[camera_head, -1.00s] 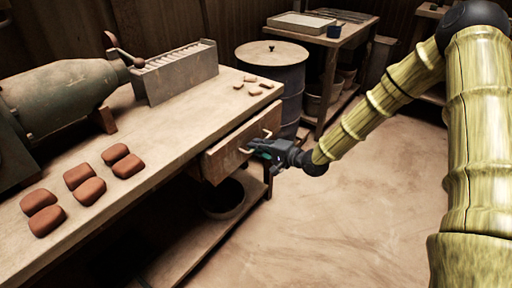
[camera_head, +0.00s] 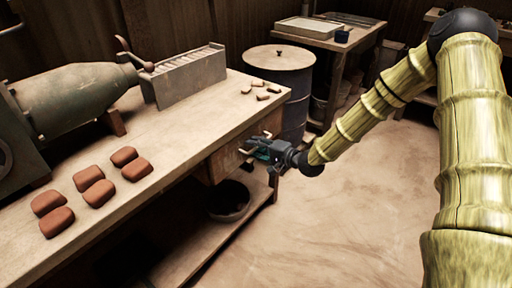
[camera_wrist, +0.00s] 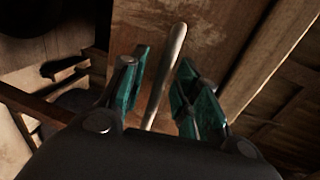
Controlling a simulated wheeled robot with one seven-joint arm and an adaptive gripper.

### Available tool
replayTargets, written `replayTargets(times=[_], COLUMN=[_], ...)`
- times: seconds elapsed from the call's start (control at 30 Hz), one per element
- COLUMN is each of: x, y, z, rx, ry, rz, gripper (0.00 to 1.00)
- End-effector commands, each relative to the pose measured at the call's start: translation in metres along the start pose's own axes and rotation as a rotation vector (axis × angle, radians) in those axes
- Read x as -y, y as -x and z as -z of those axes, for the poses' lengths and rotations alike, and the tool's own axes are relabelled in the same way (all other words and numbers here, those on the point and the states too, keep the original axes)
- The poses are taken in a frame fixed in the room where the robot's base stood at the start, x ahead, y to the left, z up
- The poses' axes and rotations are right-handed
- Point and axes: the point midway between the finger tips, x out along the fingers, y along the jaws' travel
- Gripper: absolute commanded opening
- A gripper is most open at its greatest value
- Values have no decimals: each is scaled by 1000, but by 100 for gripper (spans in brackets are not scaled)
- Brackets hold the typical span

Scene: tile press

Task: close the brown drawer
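The brown drawer (camera_head: 222,163) is under the front edge of the wooden workbench, and its front now looks about flush with the bench; I cannot tell if a small gap remains. Its pale bar handle (camera_wrist: 171,70) runs up between my fingers in the wrist view. My gripper (camera_head: 254,148) is at the drawer front in the head view. In the wrist view, the teal finger pads of my gripper (camera_wrist: 163,95) stand apart on either side of the handle, with space visible around it. My gripper and arm hide part of the drawer front.
The workbench (camera_head: 170,150) holds several red-brown tiles (camera_head: 95,192), a green machine (camera_head: 75,100) and a slotted rack (camera_head: 187,78). A bowl (camera_head: 228,200) sits on the lower shelf. A metal drum (camera_head: 285,80) stands beyond the bench. The floor at right is clear.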

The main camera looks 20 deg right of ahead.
Motion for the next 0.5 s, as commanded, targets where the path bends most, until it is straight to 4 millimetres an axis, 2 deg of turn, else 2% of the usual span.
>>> replayTargets(times=[0.17,0.5], x=[0,1], y=[13,68], z=[0,1], rx=[0,-2], ry=[-1,-2], rz=[0,2], gripper=[32,32])
